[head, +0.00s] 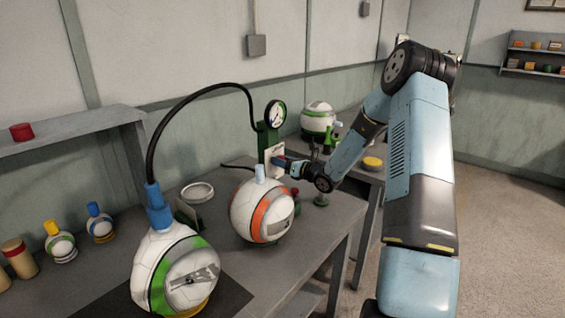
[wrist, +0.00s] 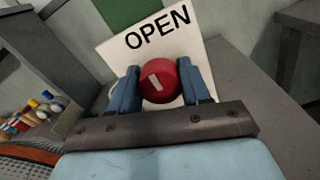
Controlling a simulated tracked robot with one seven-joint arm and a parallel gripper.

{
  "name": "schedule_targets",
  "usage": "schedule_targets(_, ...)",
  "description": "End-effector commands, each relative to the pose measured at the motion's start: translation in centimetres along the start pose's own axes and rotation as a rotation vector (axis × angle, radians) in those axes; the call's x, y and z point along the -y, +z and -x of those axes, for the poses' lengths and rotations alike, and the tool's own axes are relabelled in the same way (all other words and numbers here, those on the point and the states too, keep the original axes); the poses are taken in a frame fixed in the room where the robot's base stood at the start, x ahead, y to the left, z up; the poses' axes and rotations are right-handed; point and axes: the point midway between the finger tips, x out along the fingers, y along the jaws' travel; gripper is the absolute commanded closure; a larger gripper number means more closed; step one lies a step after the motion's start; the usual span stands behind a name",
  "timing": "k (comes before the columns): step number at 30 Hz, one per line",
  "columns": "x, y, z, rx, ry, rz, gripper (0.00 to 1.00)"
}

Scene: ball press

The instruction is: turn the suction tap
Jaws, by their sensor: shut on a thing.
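The suction tap (wrist: 161,82) is a round red knob with a pale pointer mark, in the middle of the wrist view. It sits in front of a white plate (wrist: 186,42) that reads OPEN. My gripper (wrist: 164,84) is shut on the knob, one blue finger on each side. In the head view, my gripper (head: 283,163) reaches the white plate (head: 271,158) below the green gauge stand (head: 268,136); the knob is mostly hidden there by my fingers.
A white ball with an orange band (head: 262,211) stands just in front of my gripper. A white and green ball (head: 172,270) with a black hose (head: 152,140) stands nearer. Another ball (head: 318,118) stands behind.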

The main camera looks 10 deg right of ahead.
Motion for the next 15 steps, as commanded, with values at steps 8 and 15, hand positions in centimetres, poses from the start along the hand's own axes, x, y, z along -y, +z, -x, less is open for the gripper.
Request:
schedule_targets(8, 0.15, 0.07, 0.06, 0.001, -0.003, 0.004, 0.83)
schedule_targets(15, 0.27, 0.11, 0.16, 0.001, -0.005, 0.064, 0.84)
